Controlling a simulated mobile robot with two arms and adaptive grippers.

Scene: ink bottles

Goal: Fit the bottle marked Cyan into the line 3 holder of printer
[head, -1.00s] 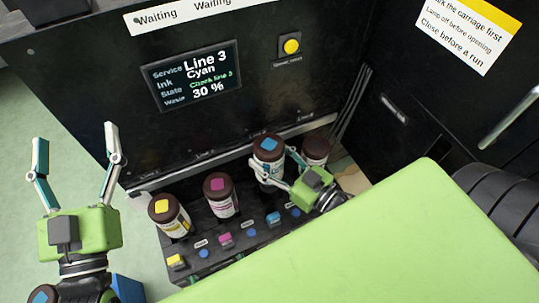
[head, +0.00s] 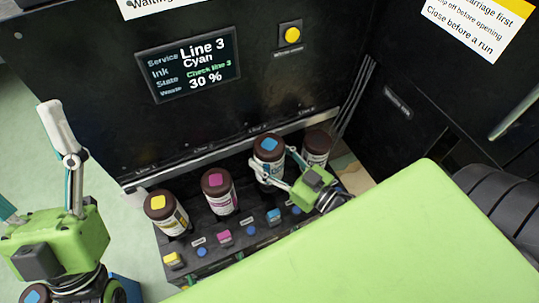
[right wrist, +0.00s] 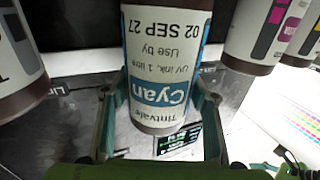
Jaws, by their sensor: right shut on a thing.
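The Cyan bottle (head: 268,148) has a dark cap with a blue square. It stands upright at the third place in the printer's row. My right gripper (head: 270,172) is shut around its body. In the right wrist view the Cyan bottle (right wrist: 160,60) sits between the fingers, with its label upside down in the picture. The printer (head: 110,90) has a screen (head: 188,64) reading Line 3, Cyan, 30 %. The bottle's base is hidden in the head view, so I cannot tell how it is seated. My left gripper (head: 35,165) is at the far left, open and empty.
A yellow-marked bottle (head: 166,213) and a magenta-marked bottle (head: 219,192) stand left of Cyan. A dark-capped bottle (head: 316,148) stands close on its right. Coloured blocks and blue buttons line the front ledge. A yellow button (head: 290,36) is above.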

